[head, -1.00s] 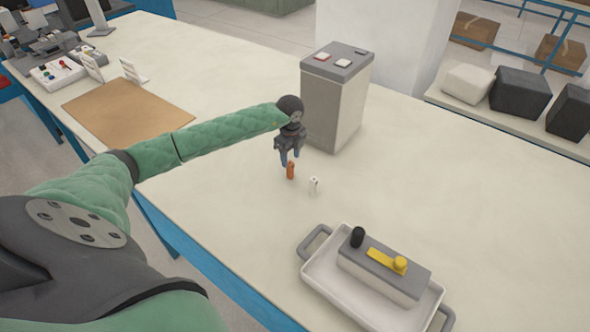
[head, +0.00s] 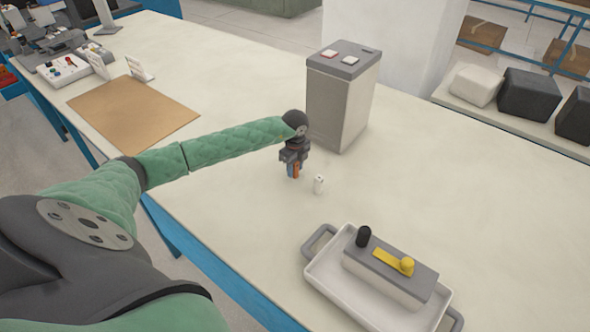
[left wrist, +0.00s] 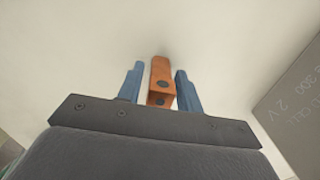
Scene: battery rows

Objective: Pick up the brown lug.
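The brown lug (head: 296,170), an orange-brown piece with dark round holes, stands on the table in front of the grey battery cell. My left gripper (head: 293,170) is down around it, with a blue finger on either side. In the left wrist view the lug (left wrist: 161,73) is between the fingertips (left wrist: 158,85). A pale gap shows between the lug and the left-hand finger; the right-hand finger is close to it or touching. The fingers look open. The lug's lower end is partly hidden. My right gripper is not in view.
The tall grey cell (head: 338,105) is close behind my gripper. A white tray (head: 330,268) holds a grey block with a black post and a yellow strip. A brown mat (head: 130,115) lies left.

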